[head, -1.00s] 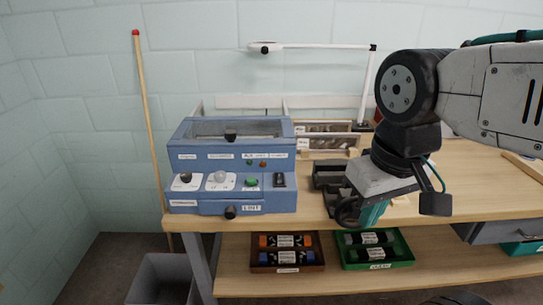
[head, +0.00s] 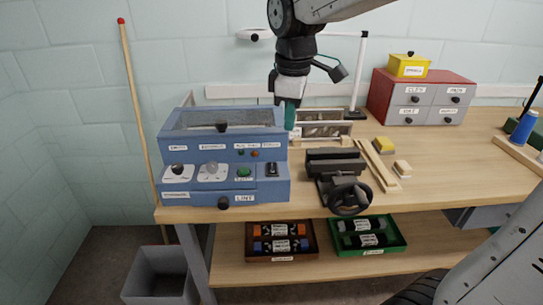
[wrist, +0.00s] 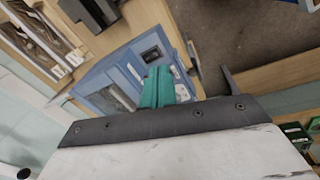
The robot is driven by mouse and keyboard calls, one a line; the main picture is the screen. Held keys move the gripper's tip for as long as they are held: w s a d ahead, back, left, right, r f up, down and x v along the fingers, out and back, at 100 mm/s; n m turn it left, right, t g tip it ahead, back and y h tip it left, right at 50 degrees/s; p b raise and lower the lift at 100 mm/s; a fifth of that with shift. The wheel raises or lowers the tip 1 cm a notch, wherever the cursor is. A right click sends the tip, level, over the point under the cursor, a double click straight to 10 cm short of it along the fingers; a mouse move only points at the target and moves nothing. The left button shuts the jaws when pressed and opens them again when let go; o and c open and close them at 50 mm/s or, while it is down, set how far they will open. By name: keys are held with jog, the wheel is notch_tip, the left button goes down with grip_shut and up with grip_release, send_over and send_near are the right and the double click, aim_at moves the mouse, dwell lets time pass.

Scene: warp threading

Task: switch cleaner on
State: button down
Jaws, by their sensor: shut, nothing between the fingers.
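The cleaner is a blue box machine (head: 225,155) at the left end of the bench, with a clear-topped lid and a sloped front panel. The panel carries a black knob (head: 178,170), a pale round knob (head: 212,168), a green button (head: 244,171) and a black rocker switch (head: 271,170) at its right end. The rocker also shows in the wrist view (wrist: 152,54). My gripper (head: 290,118) has teal fingers, shut and empty, pointing down beside the machine's upper right edge. In the wrist view the fingers (wrist: 158,86) overlap part of the panel. I cannot tell the rocker's position.
A dark vise-like device with a handwheel (head: 348,197) stands right of the machine. A wooden sorting tray (head: 325,117) is behind the gripper. A red-and-grey drawer cabinet (head: 420,97) is at the back right. A wooden pole (head: 137,110) leans left; a grey bin (head: 160,275) stands below.

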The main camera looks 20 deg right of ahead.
aim_at(272, 164)
jog(key=w+a+f+n, duration=0.1)
jog(key=w+n, duration=0.2)
jog(key=w, duration=0.3)
jog(key=shift+w+a+f, duration=0.15)
jog(key=shift+w+a, duration=0.1)
jog(key=shift+w, duration=0.1)
jog(key=f, duration=0.4)
jog(key=w+f, duration=0.1)
jog(key=f, duration=0.9)
jog(key=shift+w+d, duration=0.35)
jog(key=shift+w, duration=0.05)
